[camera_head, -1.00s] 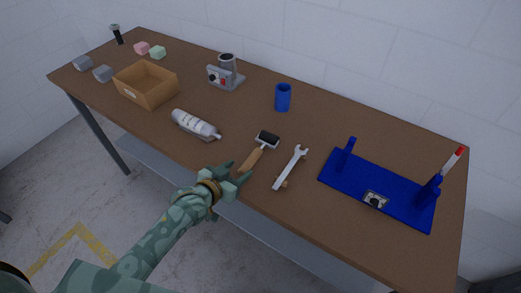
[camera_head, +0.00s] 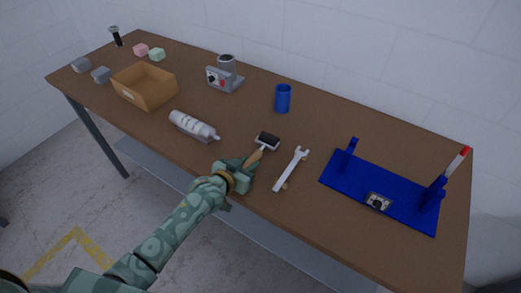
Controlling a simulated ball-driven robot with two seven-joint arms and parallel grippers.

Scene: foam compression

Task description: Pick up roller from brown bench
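The roller lies on the brown bench (camera_head: 350,133) near its front edge, with a dark head (camera_head: 267,139) and a wooden handle (camera_head: 255,157). My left gripper (camera_head: 243,169) is at the handle's near end, with its fingers around or beside it. The near part of the handle is hidden by the gripper. I cannot tell whether the fingers are closed on it. My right gripper is not in view.
A wrench (camera_head: 291,169) lies just right of the roller. A white bottle (camera_head: 194,126) lies to the left. A blue cup (camera_head: 283,98) stands behind. A blue fixture (camera_head: 380,188) is at right. An open cardboard box (camera_head: 146,87) and a grey device (camera_head: 224,77) stand farther back.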

